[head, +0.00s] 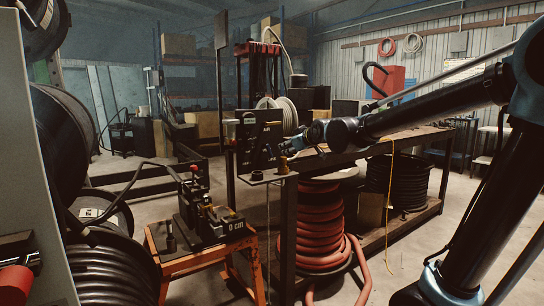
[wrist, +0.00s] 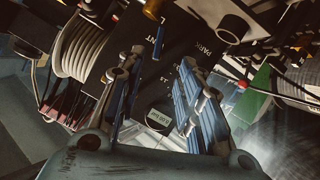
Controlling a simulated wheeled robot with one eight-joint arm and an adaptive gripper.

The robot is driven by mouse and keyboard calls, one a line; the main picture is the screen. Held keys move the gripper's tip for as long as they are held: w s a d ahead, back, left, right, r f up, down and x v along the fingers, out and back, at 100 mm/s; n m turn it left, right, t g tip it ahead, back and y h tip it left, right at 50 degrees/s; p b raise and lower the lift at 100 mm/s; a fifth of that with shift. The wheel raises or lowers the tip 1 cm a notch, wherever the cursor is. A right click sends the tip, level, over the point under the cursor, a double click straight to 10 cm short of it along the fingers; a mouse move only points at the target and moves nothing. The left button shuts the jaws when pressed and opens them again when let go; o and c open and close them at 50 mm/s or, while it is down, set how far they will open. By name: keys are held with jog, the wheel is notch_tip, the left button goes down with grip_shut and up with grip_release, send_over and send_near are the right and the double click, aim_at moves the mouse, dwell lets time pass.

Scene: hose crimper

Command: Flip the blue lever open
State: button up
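My gripper (wrist: 160,70) is open in the wrist view, with its two blue-padded fingers apart and nothing held between them. Beyond the fingers is a black panel (wrist: 182,45) with white lettering and a dial scale. In the head view my gripper (head: 272,150) is small and dark, in front of the black panel (head: 247,133) at the near corner of the bench.
A brass fitting (head: 283,165) stands on the bench corner below my gripper. A crimper-like machine (head: 212,215) sits on an orange stand (head: 205,256) to the left. A red hose coil (head: 320,225) is under the bench. A white hose reel (wrist: 82,45) shows in the wrist view.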

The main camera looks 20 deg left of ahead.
aim_at(271, 153)
jog(key=shift+x, duration=8.7)
jog(key=shift+r, duration=0.1)
grip_shut()
